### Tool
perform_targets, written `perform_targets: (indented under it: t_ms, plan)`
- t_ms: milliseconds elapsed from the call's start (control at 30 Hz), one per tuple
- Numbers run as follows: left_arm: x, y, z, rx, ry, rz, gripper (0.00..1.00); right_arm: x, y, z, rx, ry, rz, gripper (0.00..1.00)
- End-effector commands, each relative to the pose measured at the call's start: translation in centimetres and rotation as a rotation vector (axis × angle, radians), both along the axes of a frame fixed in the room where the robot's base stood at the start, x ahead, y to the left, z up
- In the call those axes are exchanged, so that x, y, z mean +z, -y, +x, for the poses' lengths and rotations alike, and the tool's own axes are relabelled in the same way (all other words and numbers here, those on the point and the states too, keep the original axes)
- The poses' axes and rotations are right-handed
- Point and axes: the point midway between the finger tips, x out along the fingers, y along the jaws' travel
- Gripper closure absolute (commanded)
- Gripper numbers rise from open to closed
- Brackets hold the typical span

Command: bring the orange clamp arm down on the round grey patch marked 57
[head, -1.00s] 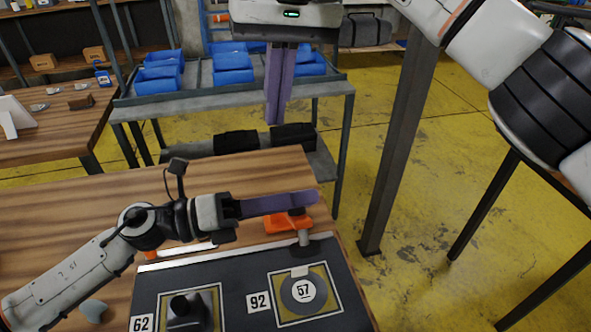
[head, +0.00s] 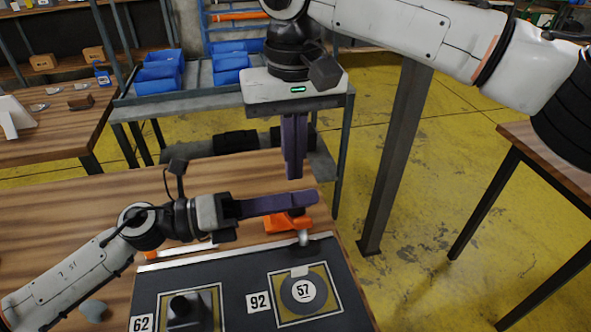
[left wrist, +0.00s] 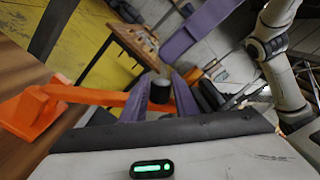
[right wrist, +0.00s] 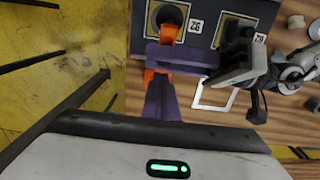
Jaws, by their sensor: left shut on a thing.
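The orange clamp arm (head: 284,225) is raised beyond the far edge of the dark board in the head view. My left gripper (head: 312,197) is shut on it, partly hiding it. In the left wrist view the orange arm (left wrist: 108,97) runs to my fingers, with a dark cylindrical piece (left wrist: 160,92) between them. The round grey patch (head: 290,298) marked 57 lies flat on the board in a yellow-edged square, clear of the clamp in the head view. My right gripper (head: 294,176) hangs fingers-down just above and behind the left fingers, shut and empty.
The dark board (head: 235,283) also carries plates marked 92 (head: 259,302) and 62 (head: 141,323), and a black knobbed block (head: 186,310). The wooden table (head: 60,215) is mostly clear at left. A shelf with blue bins (head: 160,80) stands behind.

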Motion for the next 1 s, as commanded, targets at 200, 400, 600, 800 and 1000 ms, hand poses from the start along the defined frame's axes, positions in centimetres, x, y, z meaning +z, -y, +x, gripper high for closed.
perform_targets:
  t_ms: [200, 400, 600, 800, 1000]
  plan:
    - [-0.3, 0.2, -0.3, -0.009, -0.015, -0.003, 1.0, -1.3, 0.3, -1.0, 0.001, 0.0, 0.001, 1.0]
    - [-0.3, 0.2, -0.3, -0.009, -0.015, -0.003, 1.0, -1.5, 0.3, -1.1, 0.0, 0.0, 0.001, 1.0]
    - [-0.3, 0.2, -0.3, -0.009, -0.015, -0.003, 1.0, -1.5, 0.3, -1.1, 0.0, 0.001, 0.001, 1.0]
    - [-0.2, 0.2, -0.3, -0.008, -0.015, -0.004, 1.0, -2.4, 0.7, -2.0, 0.004, 0.027, 0.008, 1.0]
    - [0.0, 0.1, -0.1, -0.002, -0.011, -0.007, 1.0, -3.0, 0.8, -2.7, 0.003, 0.049, 0.015, 1.0]
